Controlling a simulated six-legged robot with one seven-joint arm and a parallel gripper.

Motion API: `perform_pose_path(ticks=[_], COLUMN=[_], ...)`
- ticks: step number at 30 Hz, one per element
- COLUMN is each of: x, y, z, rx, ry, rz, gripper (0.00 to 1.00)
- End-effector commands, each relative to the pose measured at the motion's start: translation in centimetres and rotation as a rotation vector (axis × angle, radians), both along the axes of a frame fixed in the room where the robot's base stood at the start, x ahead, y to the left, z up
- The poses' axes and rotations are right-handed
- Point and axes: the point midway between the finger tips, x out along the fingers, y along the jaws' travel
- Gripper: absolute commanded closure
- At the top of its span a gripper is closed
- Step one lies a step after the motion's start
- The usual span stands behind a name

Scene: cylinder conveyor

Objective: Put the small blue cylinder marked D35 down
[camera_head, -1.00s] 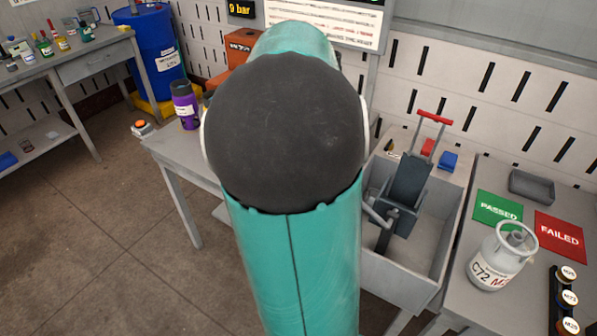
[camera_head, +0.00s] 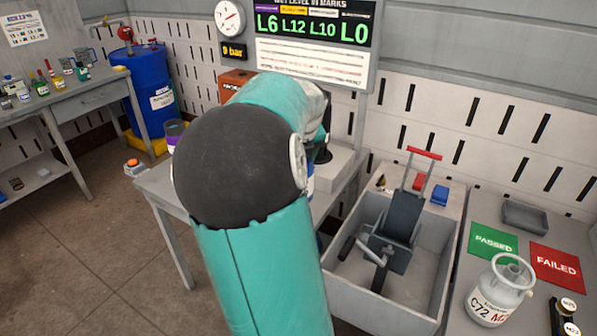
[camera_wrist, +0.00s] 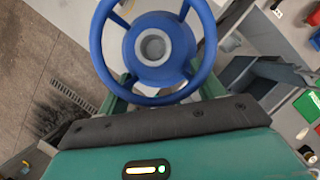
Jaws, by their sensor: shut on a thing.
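A blue cylinder (camera_wrist: 118,47) fills the top of the wrist view, seen from above with its round ring and a grey centre fitting. My gripper (camera_wrist: 160,88) is shut on it; the ring and body hide most of the fingers. No D35 mark shows. In the head view my arm covers most of the gripper, and only a small blue patch (camera_head: 310,184) shows beside my arm over the grey table, likely the same cylinder. I cannot tell whether its base touches anything.
A grey bin (camera_head: 344,284) with a lever machine (camera_head: 397,232) stands right of the table (camera_head: 157,184). Farther right are a green PASSED mat (camera_head: 493,241), a red FAILED mat (camera_head: 556,266), a white C72 cylinder (camera_head: 492,303) and a grey tray (camera_head: 525,217). A purple bottle (camera_head: 174,136) stands left.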

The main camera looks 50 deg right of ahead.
Motion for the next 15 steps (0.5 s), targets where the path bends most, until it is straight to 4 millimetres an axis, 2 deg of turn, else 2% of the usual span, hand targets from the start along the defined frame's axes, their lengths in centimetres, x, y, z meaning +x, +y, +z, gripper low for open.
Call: perform_pose_path(ticks=[7, 15], x=[2.0, 4.0], y=[-3.4, -6.2], z=[-1.6, -5.7], rx=[-0.003, -0.003], ry=[0.000, -0.001], rz=[-0.004, -0.003], gripper=[0.78, 0.78])
